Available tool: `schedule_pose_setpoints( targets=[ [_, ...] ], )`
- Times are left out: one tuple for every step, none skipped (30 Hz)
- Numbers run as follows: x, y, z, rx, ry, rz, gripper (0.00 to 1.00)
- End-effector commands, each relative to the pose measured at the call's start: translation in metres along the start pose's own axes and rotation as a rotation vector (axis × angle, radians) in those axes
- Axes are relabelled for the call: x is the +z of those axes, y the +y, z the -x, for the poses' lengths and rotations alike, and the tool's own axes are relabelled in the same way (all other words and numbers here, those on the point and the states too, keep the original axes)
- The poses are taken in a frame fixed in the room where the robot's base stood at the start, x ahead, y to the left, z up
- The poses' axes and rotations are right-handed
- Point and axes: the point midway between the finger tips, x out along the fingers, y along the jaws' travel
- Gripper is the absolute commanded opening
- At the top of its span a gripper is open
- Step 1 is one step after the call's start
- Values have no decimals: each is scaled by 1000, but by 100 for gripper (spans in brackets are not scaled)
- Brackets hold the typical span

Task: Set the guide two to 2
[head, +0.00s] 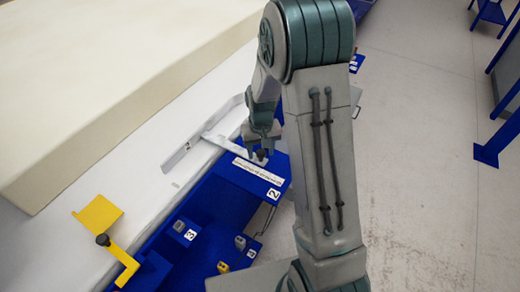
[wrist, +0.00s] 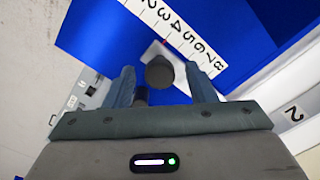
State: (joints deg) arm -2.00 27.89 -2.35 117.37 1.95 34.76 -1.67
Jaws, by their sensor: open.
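My gripper (head: 262,138) is open above the blue table, fingers pointing down. In the wrist view its two fingers (wrist: 160,70) stand on either side of a round black knob (wrist: 159,73), with gaps visible; contact is not seen. The knob (head: 261,154) belongs to the pale guide bar (head: 188,151) by the label 2 (head: 273,194). A white scale (wrist: 188,37) with black numbers runs beside the knob, and also shows in the head view (head: 258,170). A small red mark (wrist: 165,41) sits near the 4, but the exact reading is hard to tell.
A yellow guide (head: 98,214) with a black knob (head: 102,240) stands at the lower left. A label 3 (head: 190,234) and small devices sit on the blue frame. A large cream foam block (head: 110,80) lies on the white surface at left. Open floor lies right.

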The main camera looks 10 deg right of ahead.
Motion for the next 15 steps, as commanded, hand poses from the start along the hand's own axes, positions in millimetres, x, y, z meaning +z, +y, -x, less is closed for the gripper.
schedule_pose_setpoints(
  targets=[
    [0,0,0,0,0,0,50],
    [0,0,0,0,0,0,50],
    [0,0,0,0,0,0,50],
    [0,0,0,0,0,0,45],
    [0,0,0,0,0,0,37],
    [0,0,0,0,0,0,26],
    [0,0,0,0,0,0,17],
    [0,0,0,0,0,0,9],
    [0,0,0,0,0,0,0],
    [0,0,0,0,0,0,0],
    [0,0,0,0,0,0,0],
    [0,1,0,0,0,-1,0],
    [1,2,0,0,0,-1,0],
    [3,3,0,0,0,-1,0],
    [6,6,-1,0,-1,-2,0]
  ],
)
